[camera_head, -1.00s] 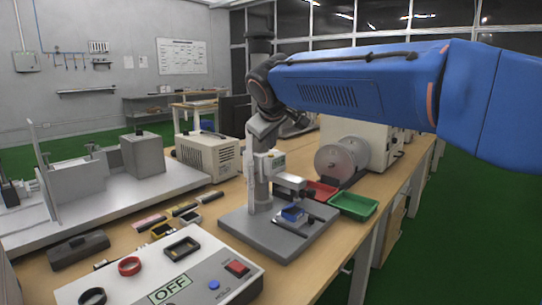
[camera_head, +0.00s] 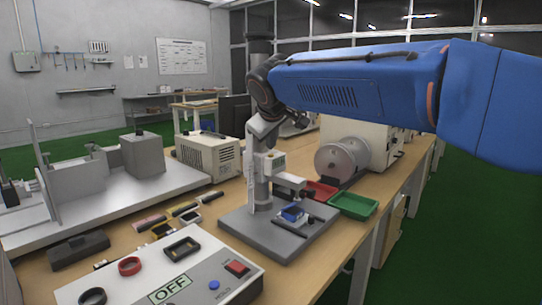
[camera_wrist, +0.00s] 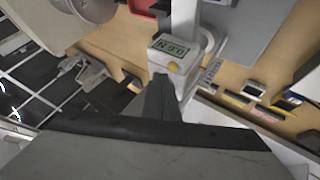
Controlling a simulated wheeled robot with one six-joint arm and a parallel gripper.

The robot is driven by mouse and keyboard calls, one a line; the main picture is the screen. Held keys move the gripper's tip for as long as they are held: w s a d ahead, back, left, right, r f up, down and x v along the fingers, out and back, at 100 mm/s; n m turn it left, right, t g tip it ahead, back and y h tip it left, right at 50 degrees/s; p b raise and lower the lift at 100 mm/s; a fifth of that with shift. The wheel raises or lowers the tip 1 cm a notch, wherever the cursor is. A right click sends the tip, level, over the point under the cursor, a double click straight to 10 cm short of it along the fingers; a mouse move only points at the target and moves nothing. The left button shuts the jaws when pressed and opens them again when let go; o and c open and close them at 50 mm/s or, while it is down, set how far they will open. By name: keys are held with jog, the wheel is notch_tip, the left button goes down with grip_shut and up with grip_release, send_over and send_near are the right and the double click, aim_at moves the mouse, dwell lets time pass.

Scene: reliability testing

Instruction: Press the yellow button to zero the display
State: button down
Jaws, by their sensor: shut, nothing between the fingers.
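The display (camera_wrist: 172,47) is a small greenish screen on a pale housing in the upper middle of the wrist view. Its digits are turned and too small to read surely. The yellow button (camera_wrist: 174,66) is a small round knob just below the screen there. My gripper (camera_wrist: 160,78) is shut and empty, its dark fingertips just left of and below the button. I cannot tell whether they touch the housing. In the head view the display unit (camera_head: 275,161) sits on the upright stand; the button is too small to make out there.
The stand's grey base (camera_head: 270,236) holds a small blue piece (camera_head: 293,212). Red (camera_head: 320,191) and green (camera_head: 354,205) trays lie to its right. A control box with an OFF label (camera_head: 168,289) stands in front. Small gauges lie on the bench to the left.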

jog(key=shift+f, duration=0.75)
dwell(0.8)
jog(key=shift+r, duration=0.1)
dwell(0.3)
jog(key=shift+r, duration=0.65)
jog(key=shift+r, duration=0.1)
notch_tip(320, 180, up, 5)
jog(key=shift+f, duration=0.1)
dwell(0.4)
